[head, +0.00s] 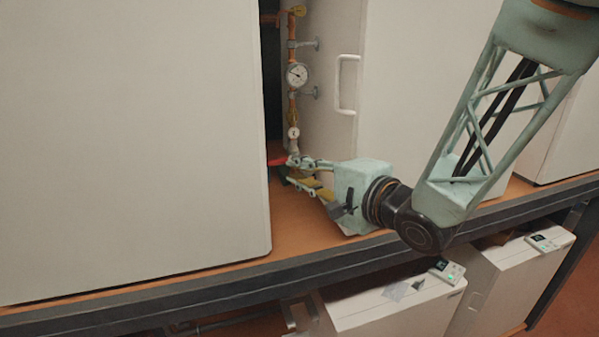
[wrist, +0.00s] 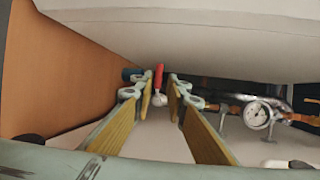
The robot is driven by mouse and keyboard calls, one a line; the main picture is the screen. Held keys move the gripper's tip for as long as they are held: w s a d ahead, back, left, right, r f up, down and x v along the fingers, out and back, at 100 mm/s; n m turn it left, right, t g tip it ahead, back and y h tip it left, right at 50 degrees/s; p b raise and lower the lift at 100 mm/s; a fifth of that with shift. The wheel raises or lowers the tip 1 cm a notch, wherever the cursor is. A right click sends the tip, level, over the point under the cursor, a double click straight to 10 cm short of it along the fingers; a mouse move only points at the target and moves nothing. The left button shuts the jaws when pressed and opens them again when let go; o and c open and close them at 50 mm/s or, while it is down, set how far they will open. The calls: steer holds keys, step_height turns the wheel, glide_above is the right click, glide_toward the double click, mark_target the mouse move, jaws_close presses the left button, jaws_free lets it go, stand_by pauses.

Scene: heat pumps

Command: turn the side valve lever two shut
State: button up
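A red valve lever (head: 278,161) shows low in the gap between two white cabinets, near the foot of a vertical pipe (head: 292,108). In the wrist view the red lever (wrist: 159,74) stands just beyond and between my fingertips, with a pale rounded valve part (wrist: 159,98) below it. My gripper (head: 297,174) reaches into the gap from the right, close to the lever. In the wrist view my gripper (wrist: 160,86) is open, with a clear space between its two yellow-padded fingers. I cannot tell whether a finger touches the lever.
A large white cabinet (head: 130,140) stands left of the gap, and another with a handle (head: 346,85) stands right. The pipe carries a large gauge (head: 297,75) and a smaller gauge (head: 293,132). The orange shelf (head: 300,235) is bare in front of the gap.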

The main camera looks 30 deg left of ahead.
steer(key=s+d+b, duration=1)
steer(key=d, duration=0.3)
steer(key=shift+s, duration=0.15)
stand_by(1.6)
stand_by(0.5)
